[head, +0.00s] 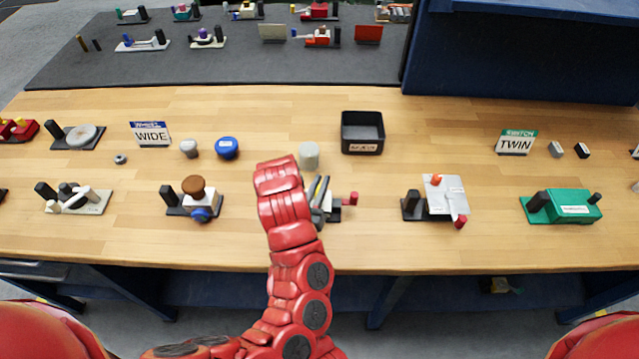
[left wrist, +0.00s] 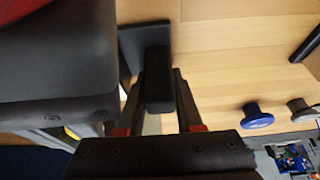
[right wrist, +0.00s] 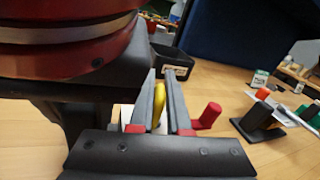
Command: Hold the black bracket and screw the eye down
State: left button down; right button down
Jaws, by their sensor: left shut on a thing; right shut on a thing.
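The black bracket (left wrist: 157,76) stands upright between the fingers of my left gripper (left wrist: 160,84), which is shut on it. The yellow eye (right wrist: 159,103) sits between the fingers of my right gripper (right wrist: 161,84), which is shut on it. In the head view my right gripper (head: 320,192) is at the middle valve unit, whose red knob (head: 350,198) sticks out to the right. The red knob also shows beside the right finger in the right wrist view (right wrist: 208,116). In the head view the red arm hides much of this unit, and the eye's thread is hidden.
A black bin (head: 362,132) and a grey cylinder (head: 309,155) stand behind the unit. A brown-knobbed unit (head: 195,194) is to the left, and a silver-plated unit (head: 440,196) to the right. Blue (head: 227,148) and grey (head: 189,147) knobs lie further back. The wooden table (head: 480,250) has free room between units.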

jog(key=shift+d+m+h, duration=0.2)
jog(key=shift+m+h, duration=0.2)
jog(key=shift+h, duration=0.2)
jog(key=c, duration=0.9)
grip_release()
jog(key=shift+s+a, duration=0.15)
jog(key=shift+s, duration=0.15)
jog(key=v, duration=1.1)
jog(key=shift+s+r, duration=0.2)
jog(key=shift+s, duration=0.1)
